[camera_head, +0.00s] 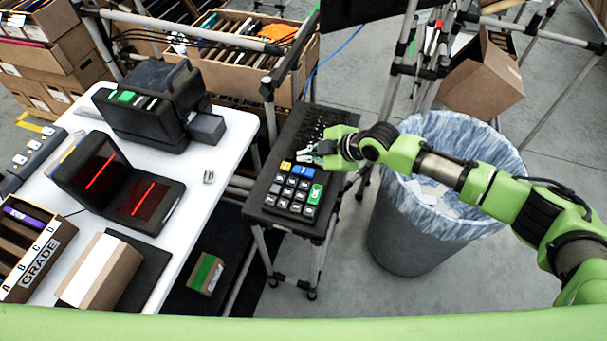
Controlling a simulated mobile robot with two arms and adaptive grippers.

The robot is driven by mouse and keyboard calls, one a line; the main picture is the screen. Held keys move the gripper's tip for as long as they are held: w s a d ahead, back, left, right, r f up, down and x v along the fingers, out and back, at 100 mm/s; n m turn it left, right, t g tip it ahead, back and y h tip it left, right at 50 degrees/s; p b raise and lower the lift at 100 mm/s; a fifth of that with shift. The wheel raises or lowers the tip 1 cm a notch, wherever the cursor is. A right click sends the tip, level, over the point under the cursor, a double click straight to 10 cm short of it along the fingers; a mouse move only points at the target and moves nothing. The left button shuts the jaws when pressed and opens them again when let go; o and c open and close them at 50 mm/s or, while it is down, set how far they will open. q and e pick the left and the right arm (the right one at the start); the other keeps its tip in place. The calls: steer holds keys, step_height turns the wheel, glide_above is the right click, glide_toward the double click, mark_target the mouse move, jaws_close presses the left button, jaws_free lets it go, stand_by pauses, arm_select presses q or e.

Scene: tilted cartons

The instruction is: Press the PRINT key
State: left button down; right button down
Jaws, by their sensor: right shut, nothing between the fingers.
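A black keypad (271,208) stands on a small stand right of the white table. It has several grey keys, an orange key (286,166), a blue key (303,171) and a tall green key (315,194) that seems to read OK. The other labels are too small to read, so I cannot tell which is PRINT. My right gripper (308,154) reaches in from the right, shut and empty, its fingertips over the keypad just beyond the blue key. I cannot tell whether they touch it. My left gripper is not in view.
A bin with a bluish liner (412,235) stands under my right arm. The white table (228,142) holds a black printer-like machine (152,75), a scanner with red lines (145,196) and a brown carton (117,278). A crate of files (232,80) stands behind.

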mark_target(306, 172)
steer(key=shift+f+b, duration=1)
steer(key=shift+f, duration=0.65)
steer(key=shift+f+b, duration=0.4)
steer(key=shift+f+b, duration=0.4)
steer(key=shift+f, duration=0.05)
stand_by(0.6)
steer(key=shift+r, duration=0.1)
steer(key=shift+r+p, duration=0.6)
steer(key=shift+r, duration=0.15)
step_height(306, 172, up, 5)
steer(key=p, duration=0.3)
steer(key=shift+p, duration=0.4)
